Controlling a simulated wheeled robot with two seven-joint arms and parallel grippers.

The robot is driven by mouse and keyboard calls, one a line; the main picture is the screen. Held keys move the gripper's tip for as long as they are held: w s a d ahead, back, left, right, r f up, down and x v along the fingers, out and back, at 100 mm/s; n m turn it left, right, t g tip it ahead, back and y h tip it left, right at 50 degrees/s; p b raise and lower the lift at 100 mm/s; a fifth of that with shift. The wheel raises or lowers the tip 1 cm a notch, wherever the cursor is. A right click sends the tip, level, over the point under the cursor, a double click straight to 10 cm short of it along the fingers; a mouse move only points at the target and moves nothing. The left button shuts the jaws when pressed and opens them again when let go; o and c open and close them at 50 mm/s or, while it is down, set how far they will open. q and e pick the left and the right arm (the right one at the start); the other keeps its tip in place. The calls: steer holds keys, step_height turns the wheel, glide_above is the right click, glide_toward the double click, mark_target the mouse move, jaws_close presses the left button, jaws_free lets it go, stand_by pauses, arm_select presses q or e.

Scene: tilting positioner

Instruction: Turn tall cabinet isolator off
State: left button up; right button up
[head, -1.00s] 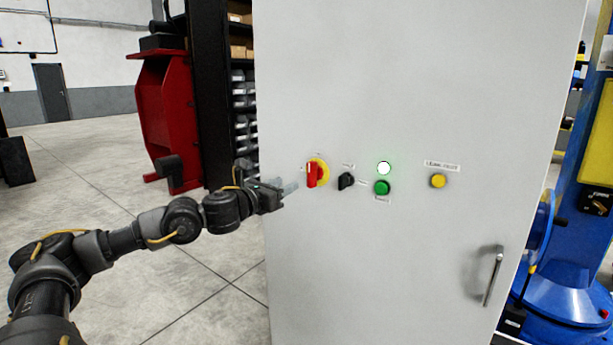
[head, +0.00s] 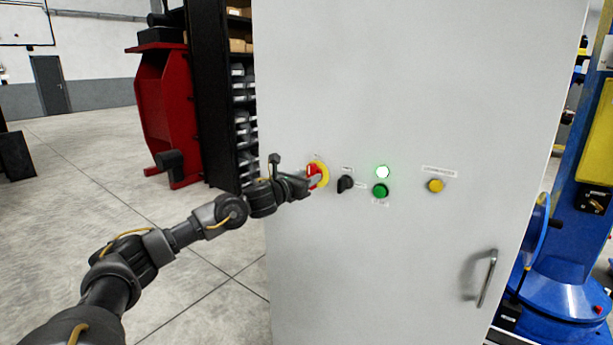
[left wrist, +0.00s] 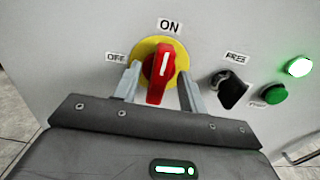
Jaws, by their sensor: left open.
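The tall grey cabinet (head: 400,80) fills the middle of the head view. Its isolator is a red handle on a yellow disc (head: 322,172). In the left wrist view the red handle (left wrist: 161,75) stands upright, its white mark toward the ON label (left wrist: 169,25); the OFF label (left wrist: 116,57) is at its left. My left gripper (head: 312,181) is at the isolator. In the left wrist view its open fingers (left wrist: 160,88) stand on either side of the handle, with gaps visible. The right gripper is not in view.
Right of the isolator are a black selector (head: 345,183), a lit lamp (head: 382,172), a green button (head: 380,190) and a yellow button (head: 436,185). A door handle (head: 487,278) is lower right. A shelf rack (head: 243,100) stands behind at left. Blue machinery (head: 565,270) is at right.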

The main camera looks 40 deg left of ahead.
arm_select(q)
steer(key=shift+c, duration=1)
jaws_close()
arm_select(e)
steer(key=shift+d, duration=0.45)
